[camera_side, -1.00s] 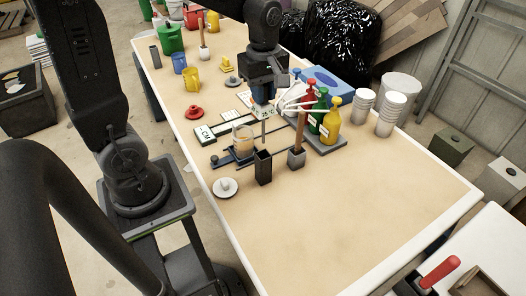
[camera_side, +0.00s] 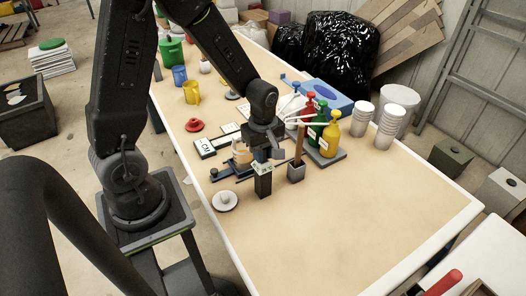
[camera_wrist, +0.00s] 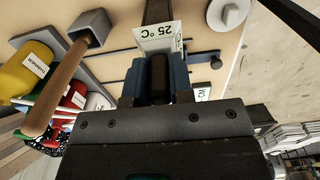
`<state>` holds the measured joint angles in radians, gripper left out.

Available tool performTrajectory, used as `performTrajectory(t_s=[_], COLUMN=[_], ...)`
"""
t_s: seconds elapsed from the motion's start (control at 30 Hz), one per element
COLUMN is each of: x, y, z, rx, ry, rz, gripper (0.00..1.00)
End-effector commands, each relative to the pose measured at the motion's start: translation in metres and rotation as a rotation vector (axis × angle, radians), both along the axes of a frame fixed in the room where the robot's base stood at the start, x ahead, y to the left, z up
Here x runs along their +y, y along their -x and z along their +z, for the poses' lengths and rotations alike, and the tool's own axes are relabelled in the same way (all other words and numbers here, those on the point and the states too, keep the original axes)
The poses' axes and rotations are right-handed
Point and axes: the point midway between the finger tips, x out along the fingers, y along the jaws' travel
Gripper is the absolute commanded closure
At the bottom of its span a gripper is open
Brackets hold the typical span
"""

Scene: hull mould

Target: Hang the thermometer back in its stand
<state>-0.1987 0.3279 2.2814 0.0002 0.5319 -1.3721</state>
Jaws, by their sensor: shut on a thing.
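My gripper (camera_side: 264,152) is shut on the thermometer, seen in the wrist view as a dark body (camera_wrist: 158,78) between the jaws (camera_wrist: 157,72). A white display reading 25 °C (camera_wrist: 160,38) shows just past the jaws. The same pale display (camera_side: 262,168) shows in the side view under my gripper. The stand, a black square upright tube (camera_side: 263,184), is directly below it. In the wrist view a dark part of the stand (camera_wrist: 157,11) shows beyond the display. The probe is hidden, so I cannot tell how deep it is in the tube.
A grey holder (camera_side: 296,172) with a wooden stick stands close to the right of the stand. A beaker (camera_side: 243,155) is close behind-left. A white round lid (camera_side: 224,201) lies left. Red, green and yellow bottles (camera_side: 331,134) stand behind-right. The front table is clear.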

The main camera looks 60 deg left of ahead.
Motion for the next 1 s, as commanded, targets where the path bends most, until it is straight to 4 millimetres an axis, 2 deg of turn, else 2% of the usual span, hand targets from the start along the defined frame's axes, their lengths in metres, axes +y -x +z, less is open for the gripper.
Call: performTrajectory(t_s=[0.3,0.33,0.6,0.87,1.0], x=[0.0,0.0,0.0,0.0,0.0], y=[0.0,0.0,0.0,0.0,-0.001], z=[-0.004,-0.005,-0.004,-0.002,0.012], rx=[0.002,0.002,0.001,-0.001,-0.005], ry=[0.0,0.0,0.0,0.0,-0.001], rz=[0.0,0.0,0.0,0.0,0.0], gripper=[1.0,0.78,0.54,0.54,0.54])
